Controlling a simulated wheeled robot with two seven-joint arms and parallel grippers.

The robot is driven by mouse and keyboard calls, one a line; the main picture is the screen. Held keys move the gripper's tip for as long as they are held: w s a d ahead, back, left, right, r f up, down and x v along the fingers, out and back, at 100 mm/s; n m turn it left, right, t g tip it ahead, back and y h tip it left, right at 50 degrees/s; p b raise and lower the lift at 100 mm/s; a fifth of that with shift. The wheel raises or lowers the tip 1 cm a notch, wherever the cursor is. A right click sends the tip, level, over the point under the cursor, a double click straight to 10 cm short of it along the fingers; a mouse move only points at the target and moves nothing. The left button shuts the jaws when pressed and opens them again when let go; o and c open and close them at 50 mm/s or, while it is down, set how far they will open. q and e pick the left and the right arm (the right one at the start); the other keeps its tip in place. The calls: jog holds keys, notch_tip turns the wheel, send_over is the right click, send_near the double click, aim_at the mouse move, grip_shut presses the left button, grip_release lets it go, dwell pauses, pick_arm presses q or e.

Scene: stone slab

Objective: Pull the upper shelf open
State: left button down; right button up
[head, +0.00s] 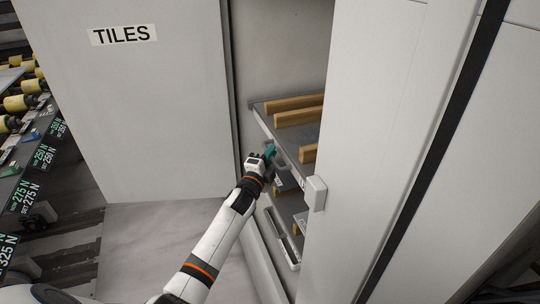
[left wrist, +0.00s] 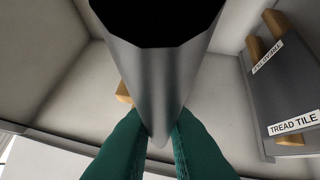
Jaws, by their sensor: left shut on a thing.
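The upper shelf (head: 298,134) is a dark grey board with a pale front edge and wooden strips on top, inside the white cabinet. My left gripper (head: 270,151) is at its front left edge with teal fingers. In the left wrist view the teal fingers (left wrist: 158,125) are shut on a smooth grey metal bar (left wrist: 155,75), which looks like the shelf's handle; the fingers hide where it joins the shelf. My right gripper is in neither view.
A lower shelf (head: 290,208) lies below. A white panel (head: 370,120) with a block-like handle (head: 316,194) covers the shelves' right side. A panel labelled TILES (head: 160,110) stands at left. A conveyor-like rack (head: 38,140) is far left. A TREAD TILE label (left wrist: 293,125) shows at right.

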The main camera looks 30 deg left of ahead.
pick_arm(q)
jog(key=s+a+p, duration=0.2)
jog(key=s+a, duration=1.8)
jog(key=s, duration=0.3)
jog(key=shift+a+p, duration=0.25)
jog(key=shift+p, duration=0.1)
jog(key=shift+f, duration=0.1)
jog(key=c, duration=1.5)
grip_release()
jog(key=shift+o, duration=0.2)
jog(key=shift+s, duration=0.1)
